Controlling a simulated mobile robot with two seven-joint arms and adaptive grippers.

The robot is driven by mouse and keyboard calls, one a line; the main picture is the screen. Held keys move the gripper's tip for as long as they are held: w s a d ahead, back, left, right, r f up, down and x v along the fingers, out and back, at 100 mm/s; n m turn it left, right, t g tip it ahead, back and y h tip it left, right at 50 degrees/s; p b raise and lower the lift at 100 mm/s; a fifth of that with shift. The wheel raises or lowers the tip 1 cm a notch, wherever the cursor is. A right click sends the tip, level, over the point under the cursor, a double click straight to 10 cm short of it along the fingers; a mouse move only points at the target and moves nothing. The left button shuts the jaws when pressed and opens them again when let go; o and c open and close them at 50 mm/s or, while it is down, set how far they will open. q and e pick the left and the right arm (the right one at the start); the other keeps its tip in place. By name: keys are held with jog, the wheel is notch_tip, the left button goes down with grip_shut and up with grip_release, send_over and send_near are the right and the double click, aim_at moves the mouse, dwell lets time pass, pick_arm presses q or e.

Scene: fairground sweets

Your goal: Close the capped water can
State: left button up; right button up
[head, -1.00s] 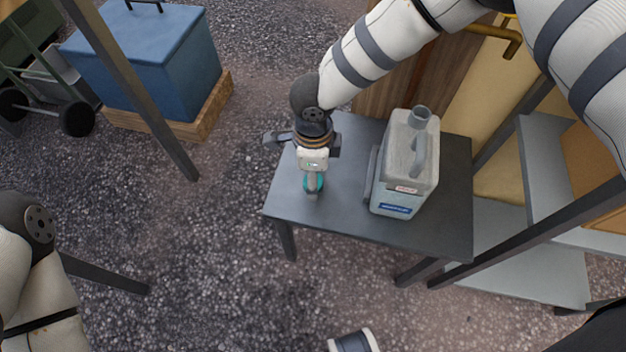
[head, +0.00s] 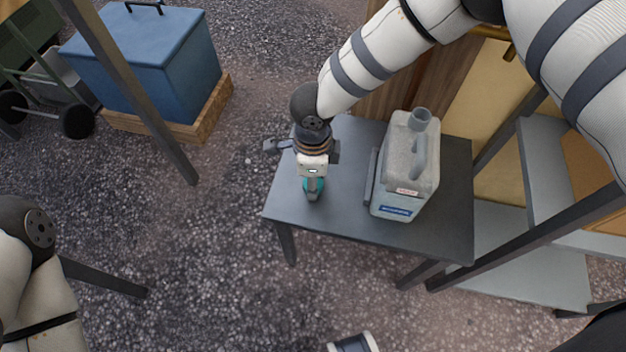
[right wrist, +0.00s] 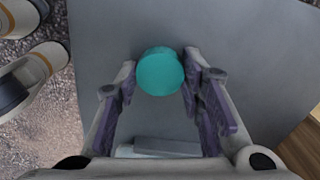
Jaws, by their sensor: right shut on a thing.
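The water can (head: 400,175), a grey jug with a side handle (head: 419,158), stands upright on the dark table. Its neck (head: 420,117) at the top shows no cap. A round teal cap (right wrist: 160,72) is between the fingertips of my right gripper (right wrist: 158,80), which is shut on it. In the head view the right gripper (head: 313,188) points down at the table's left part, left of the can, with the teal cap partly hidden by a finger. I cannot tell whether the cap touches the table. My left gripper is not in view.
The small dark table (head: 340,222) has free room in front. A dark upright plate (head: 372,178) stands against the can's left side. Grey shelves (head: 520,255) are at right. A blue box (head: 150,65) on a wooden pallet and metal posts are at left.

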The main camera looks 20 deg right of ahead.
notch_tip(320, 180, up, 3)
jog(key=shift+w+p, duration=0.1)
jog(key=shift+p, duration=0.2)
pick_arm(q)
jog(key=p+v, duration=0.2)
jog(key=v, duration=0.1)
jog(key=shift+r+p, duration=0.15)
jog(key=shift+p, duration=0.2)
pick_arm(e)
jog(key=s+a+r, duration=0.7)
jog(key=s+r, duration=0.3)
jog(key=s, duration=0.2)
jog(key=shift+a, duration=0.3)
